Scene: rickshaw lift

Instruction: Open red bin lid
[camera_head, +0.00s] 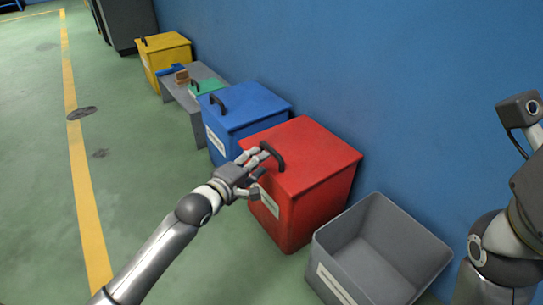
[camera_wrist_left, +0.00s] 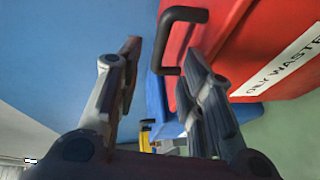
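The red bin (camera_head: 310,215) stands against the blue wall, with its red lid (camera_head: 315,152) lying shut on top. A dark bar handle (camera_head: 273,155) sits near the lid's front left edge. In the left wrist view the handle (camera_wrist_left: 182,14) lies just ahead of the fingertips, with part of it toward the gap between the fingers. My left gripper (camera_head: 257,166) is at the handle, its fingers spread apart. It also shows open in the left wrist view (camera_wrist_left: 163,58). Whether a finger touches the handle I cannot tell. My right gripper is out of view; only arm parts show at the right edge.
An open, empty grey bin (camera_head: 330,250) stands right of the red one. A blue bin (camera_head: 250,107) stands close on the left, then a grey bench (camera_head: 207,72) with small items and a yellow bin (camera_head: 165,50). The green floor at left is clear.

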